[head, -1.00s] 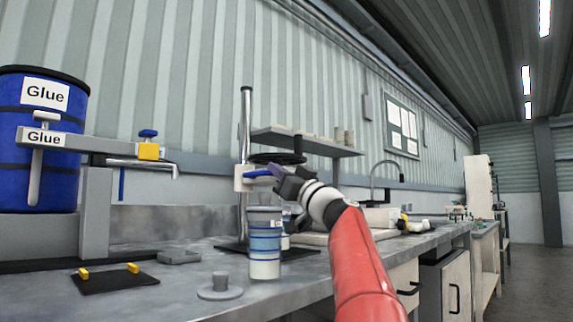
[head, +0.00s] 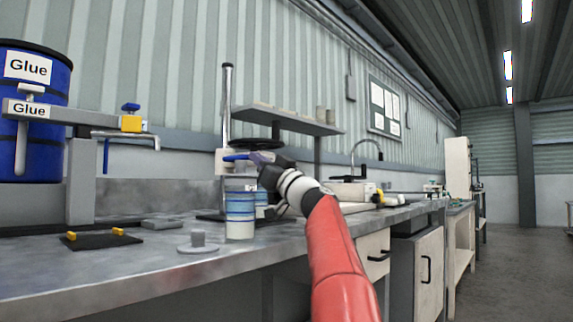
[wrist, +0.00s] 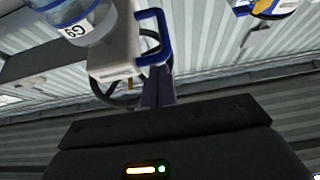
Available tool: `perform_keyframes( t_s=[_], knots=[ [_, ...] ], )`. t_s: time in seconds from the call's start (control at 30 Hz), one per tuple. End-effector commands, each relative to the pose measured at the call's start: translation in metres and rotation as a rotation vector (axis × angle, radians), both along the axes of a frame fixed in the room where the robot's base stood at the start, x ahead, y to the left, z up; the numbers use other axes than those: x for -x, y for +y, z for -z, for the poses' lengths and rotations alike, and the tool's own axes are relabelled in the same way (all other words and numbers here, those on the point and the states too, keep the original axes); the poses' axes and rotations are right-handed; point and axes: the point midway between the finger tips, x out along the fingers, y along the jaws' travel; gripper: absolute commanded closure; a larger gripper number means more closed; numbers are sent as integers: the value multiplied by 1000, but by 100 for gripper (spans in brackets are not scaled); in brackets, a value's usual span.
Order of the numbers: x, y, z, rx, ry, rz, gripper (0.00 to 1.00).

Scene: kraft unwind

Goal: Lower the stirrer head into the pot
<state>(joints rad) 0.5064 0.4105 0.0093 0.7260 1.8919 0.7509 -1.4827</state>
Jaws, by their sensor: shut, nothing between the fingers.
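The stirrer head is a white block (head: 222,163) on an upright metal post (head: 227,105), with a blue handle (head: 239,157) and a black handwheel (head: 250,144). The pot (head: 240,210), a clear cup with blue bands, stands on the bench below the head. Whether any stirring part is inside it is hidden. My gripper (head: 260,157) is shut and empty, right of the head by the blue handle. In the wrist view the fingers (wrist: 155,88) overlap the lower end of the blue loop handle (wrist: 154,40); contact is unclear.
A blue glue drum (head: 40,145) and a grey clamp arm (head: 75,114) stand at the left. A black pad (head: 98,241) with yellow blocks and a grey round weight (head: 198,243) lie on the bench front.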

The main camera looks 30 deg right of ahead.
Motion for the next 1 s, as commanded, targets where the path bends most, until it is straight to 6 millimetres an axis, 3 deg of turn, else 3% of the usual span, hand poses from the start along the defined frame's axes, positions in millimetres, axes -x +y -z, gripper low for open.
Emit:
perform_keyframes(
  t_s=[0.03, 0.23, 0.63, 0.8, 1.0],
  knots=[
    [8, -4, 12, -2, 1, 3, 100],
    [31, -11, 16, -2, -2, 2, 100],
    [119, -42, 15, -1, -6, 3, 100],
    [138, -49, 15, 0, -7, 2, 100],
    [144, -50, 15, 0, -6, -1, 100]
  ],
)
